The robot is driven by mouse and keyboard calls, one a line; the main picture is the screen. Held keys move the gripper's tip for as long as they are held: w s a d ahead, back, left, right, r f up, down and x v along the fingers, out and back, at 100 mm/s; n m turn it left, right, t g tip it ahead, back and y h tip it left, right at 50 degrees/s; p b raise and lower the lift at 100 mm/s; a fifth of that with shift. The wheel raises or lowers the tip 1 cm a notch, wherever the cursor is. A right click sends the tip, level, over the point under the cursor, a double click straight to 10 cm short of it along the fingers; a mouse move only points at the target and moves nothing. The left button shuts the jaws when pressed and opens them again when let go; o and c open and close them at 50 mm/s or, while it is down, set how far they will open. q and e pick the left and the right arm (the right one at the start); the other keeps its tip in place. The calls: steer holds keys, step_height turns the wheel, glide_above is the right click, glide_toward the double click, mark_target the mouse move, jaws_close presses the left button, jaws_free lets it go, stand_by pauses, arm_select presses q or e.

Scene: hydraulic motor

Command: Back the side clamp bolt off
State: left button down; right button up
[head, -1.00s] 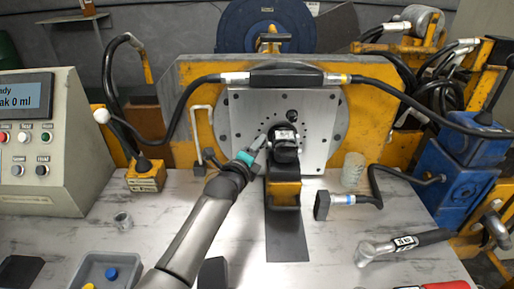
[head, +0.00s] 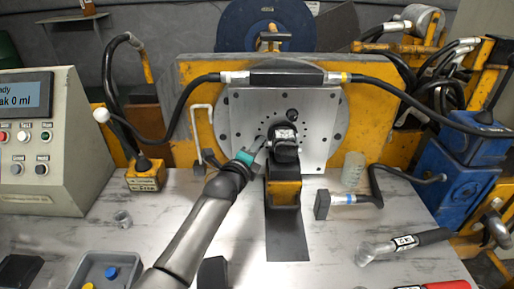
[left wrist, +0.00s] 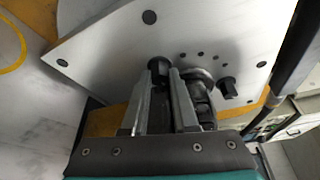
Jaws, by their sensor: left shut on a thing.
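The hydraulic motor (head: 284,150), a dark body with a yellow block (head: 284,192) below it, is set against the grey metal plate (head: 312,150). My left gripper (head: 264,143) reaches in from the left to the motor's left side. In the left wrist view my left gripper (left wrist: 167,78) is shut with its fingertips at a dark bolt head (left wrist: 158,66), apparently the side clamp bolt. The fingers partly hide the bolt, so its thread and depth cannot be seen. Another dark fitting (left wrist: 228,88) stands out to the right. My right gripper is not in view.
A hose (head: 190,112) arches over the plate from the left. A torque wrench (head: 402,244) lies at the right, and a grey bin (head: 108,257) with coloured parts at the front left. A control box (head: 40,190) stands left.

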arm_select(q)
steer(key=shift+f+n+t+h+b, duration=0.15)
steer(key=shift+n+t+b, duration=0.65)
steer(key=shift+n, duration=0.85)
steer(key=shift+f+n+t+h+b, duration=0.2)
steer(key=shift+n+t+b, duration=0.2)
steer(key=shift+n+b, duration=1)
steer(key=shift+f+n+t+h+b, duration=0.15)
steer(key=shift+n+t+b, duration=0.5)
steer(key=shift+n, duration=1.2)
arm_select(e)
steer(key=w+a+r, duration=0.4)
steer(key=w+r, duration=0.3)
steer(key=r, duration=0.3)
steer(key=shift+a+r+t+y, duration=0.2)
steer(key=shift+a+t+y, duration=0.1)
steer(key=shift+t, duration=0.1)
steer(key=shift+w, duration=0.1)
arm_select(q)
steer(key=c, duration=0.7)
jaws_free()
steer(key=shift+p+v, duration=2.9)
steer(key=shift+v, duration=4.7)
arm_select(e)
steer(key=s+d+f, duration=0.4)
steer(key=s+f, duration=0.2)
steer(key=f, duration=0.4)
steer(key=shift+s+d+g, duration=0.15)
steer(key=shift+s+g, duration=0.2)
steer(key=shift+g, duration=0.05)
